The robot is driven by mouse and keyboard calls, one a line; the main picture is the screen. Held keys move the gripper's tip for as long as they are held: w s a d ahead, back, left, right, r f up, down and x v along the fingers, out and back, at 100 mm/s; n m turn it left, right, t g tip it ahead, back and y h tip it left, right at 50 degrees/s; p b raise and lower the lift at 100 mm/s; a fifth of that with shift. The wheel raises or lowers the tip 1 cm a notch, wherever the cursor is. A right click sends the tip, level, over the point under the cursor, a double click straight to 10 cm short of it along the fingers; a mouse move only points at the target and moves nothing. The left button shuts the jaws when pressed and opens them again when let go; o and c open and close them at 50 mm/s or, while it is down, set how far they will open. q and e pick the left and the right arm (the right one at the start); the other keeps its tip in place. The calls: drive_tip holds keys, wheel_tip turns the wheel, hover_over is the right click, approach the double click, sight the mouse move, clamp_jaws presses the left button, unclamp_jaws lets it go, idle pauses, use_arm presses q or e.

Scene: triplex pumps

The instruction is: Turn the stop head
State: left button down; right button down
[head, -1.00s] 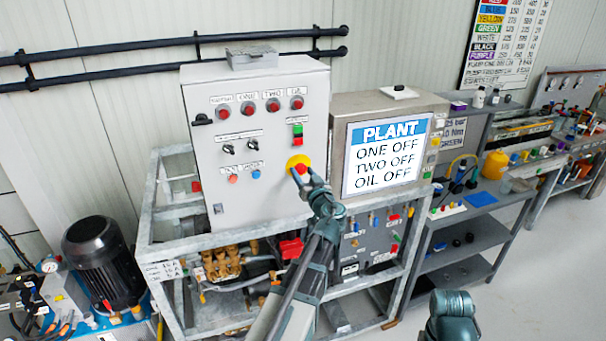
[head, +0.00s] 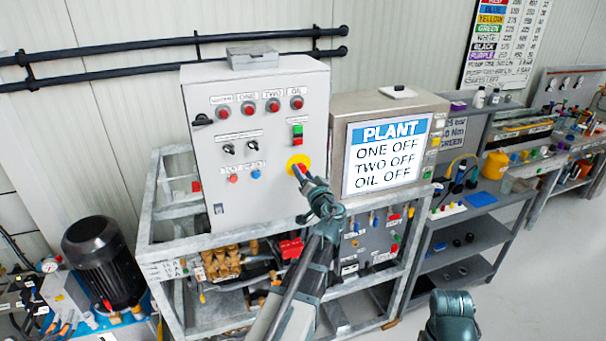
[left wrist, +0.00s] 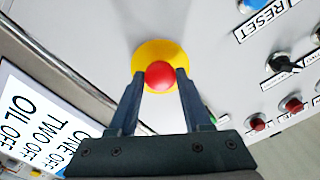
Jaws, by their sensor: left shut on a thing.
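The stop head is a red mushroom button on a round yellow plate, low on the right of the grey panel's front. In the left wrist view the red stop head (left wrist: 160,75) sits between the two finger tips, with the yellow plate (left wrist: 160,47) behind it. My left gripper (left wrist: 160,82) is shut on the stop head. In the head view my left gripper (head: 300,172) reaches up to the yellow plate (head: 298,161) and hides much of the red head.
The grey control panel (head: 235,190) carries red lamps, black switches and small buttons. A screen (head: 388,152) to its right reads PLANT, ONE OFF, TWO OFF, OIL OFF. A galvanized frame (head: 165,235) stands below, and a black motor (head: 100,260) at the left.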

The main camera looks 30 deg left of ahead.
use_arm(q)
drive_tip(key=shift+c, duration=1.7)
unclamp_jaws()
drive_tip(key=v, duration=1.3)
drive_tip(key=shift+s+d, duration=0.2)
drive_tip(key=shift+d, duration=0.15)
